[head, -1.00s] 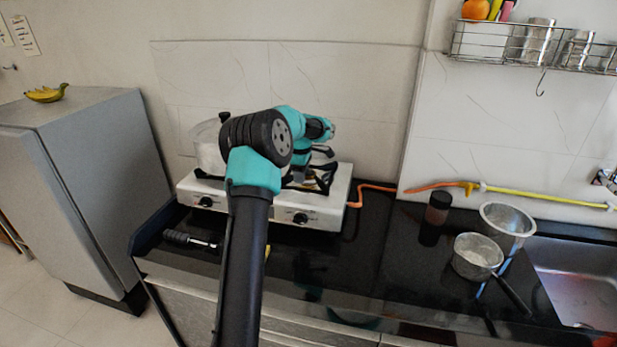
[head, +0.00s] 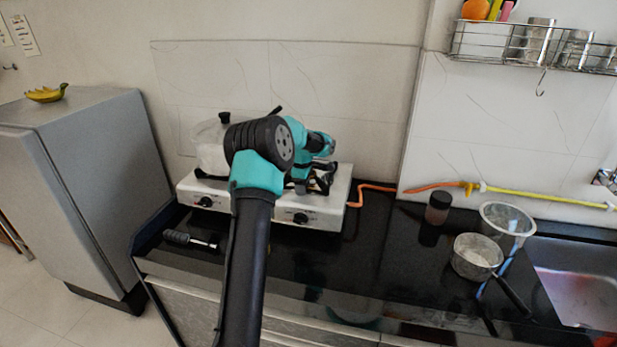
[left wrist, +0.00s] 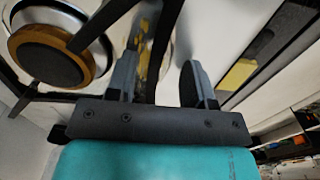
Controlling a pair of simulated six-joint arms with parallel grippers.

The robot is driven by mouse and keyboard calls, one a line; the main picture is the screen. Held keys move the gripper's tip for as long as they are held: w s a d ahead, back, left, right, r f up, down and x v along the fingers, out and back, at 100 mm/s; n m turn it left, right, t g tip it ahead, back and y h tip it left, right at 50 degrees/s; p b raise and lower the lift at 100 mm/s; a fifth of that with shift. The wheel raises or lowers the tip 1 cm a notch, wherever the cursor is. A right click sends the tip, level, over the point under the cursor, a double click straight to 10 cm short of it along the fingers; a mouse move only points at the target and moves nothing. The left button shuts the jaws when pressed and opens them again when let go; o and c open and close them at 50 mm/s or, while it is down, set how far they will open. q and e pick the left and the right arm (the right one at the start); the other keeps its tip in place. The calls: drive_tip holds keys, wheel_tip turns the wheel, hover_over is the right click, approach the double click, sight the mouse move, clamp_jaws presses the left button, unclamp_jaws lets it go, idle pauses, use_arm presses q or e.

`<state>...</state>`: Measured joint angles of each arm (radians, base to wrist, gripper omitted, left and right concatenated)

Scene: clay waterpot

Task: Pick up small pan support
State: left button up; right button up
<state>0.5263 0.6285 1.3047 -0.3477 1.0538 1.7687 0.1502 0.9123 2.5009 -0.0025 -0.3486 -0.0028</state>
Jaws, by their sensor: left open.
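Black pan-support bars (head: 325,178) show on the right burner of the white two-burner stove, partly hidden by my left arm. In the left wrist view a dark bar (left wrist: 168,38) runs between the finger tips, with another dark bar (left wrist: 103,20) to the left. Whether these bars belong to the small support or the stove's grate is unclear. My left gripper (head: 301,184) is low over the right burner. In the left wrist view its two fingers (left wrist: 160,82) are spread apart, and nothing is clamped between them. My right gripper is not in view.
A pot with a black-knobbed lid (head: 210,150) stands on the left burner, partly behind my arm. A brass-ringed burner (left wrist: 62,55) shows beside the fingers. A dark-handled tool (head: 178,238) lies in front of the stove. A jar (head: 438,208) and pans (head: 476,258) stand right.

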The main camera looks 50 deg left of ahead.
use_arm(q)
drive_tip(key=shift+c, duration=0.5)
clamp_jaws()
drive_tip(key=shift+r, duration=0.1)
drive_tip(key=shift+r, duration=1.55)
drive_tip(key=shift+s+r, duration=0.1)
drive_tip(key=shift+r, duration=0.1)
drive_tip(key=s+d+r, duration=0.1)
drive_tip(key=s+d, duration=0.9)
drive_tip(key=d, duration=0.2)
drive_tip(key=shift+r, duration=0.2)
drive_tip(key=shift+d, duration=0.1)
